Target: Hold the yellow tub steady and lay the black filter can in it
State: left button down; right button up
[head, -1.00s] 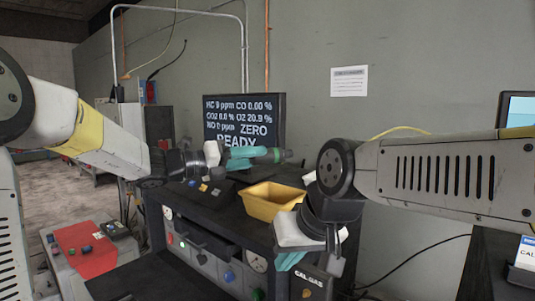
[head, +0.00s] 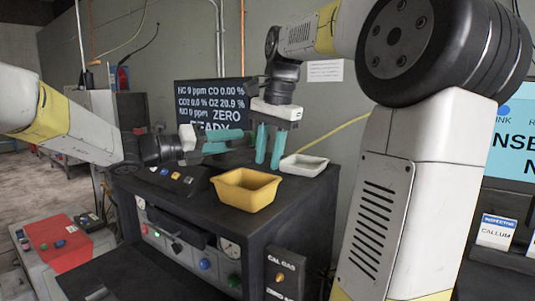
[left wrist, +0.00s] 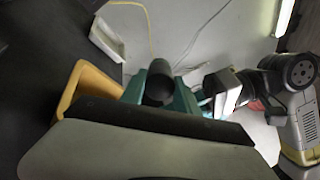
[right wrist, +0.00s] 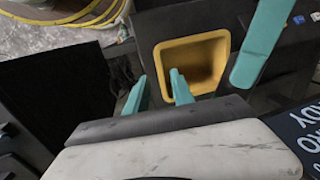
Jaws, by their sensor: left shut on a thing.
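The yellow tub (head: 246,190) stands empty on the black bench. It also shows in the left wrist view (left wrist: 88,80) and the right wrist view (right wrist: 166,68). My left gripper (head: 235,140) is behind and above the tub, shut on the black filter can (left wrist: 158,84). In the head view the can is mostly hidden or lost against the dark monitor. My right gripper (head: 268,160) points down behind the tub's back right corner, apart from it. Its fingers are open, with nothing visible between them.
A white tray (head: 304,165) sits on the bench right of my right gripper. A monitor (head: 214,108) stands behind the bench. Small coloured buttons (head: 176,175) line its top left of the tub. The two grippers are close together.

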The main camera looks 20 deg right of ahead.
aim_at(262, 200)
jog(key=f, duration=0.4)
jog(key=w+a+f, duration=0.1)
jog(key=f, duration=0.2)
jog(key=w+f, duration=0.1)
jog(key=f, duration=0.3)
jog(key=shift+a+f, duration=0.15)
jog(key=shift+f, duration=0.15)
jog(key=shift+c, duration=0.2)
grip_shut()
dwell(0.4)
jog(key=shift+o, duration=1)
grip_release()
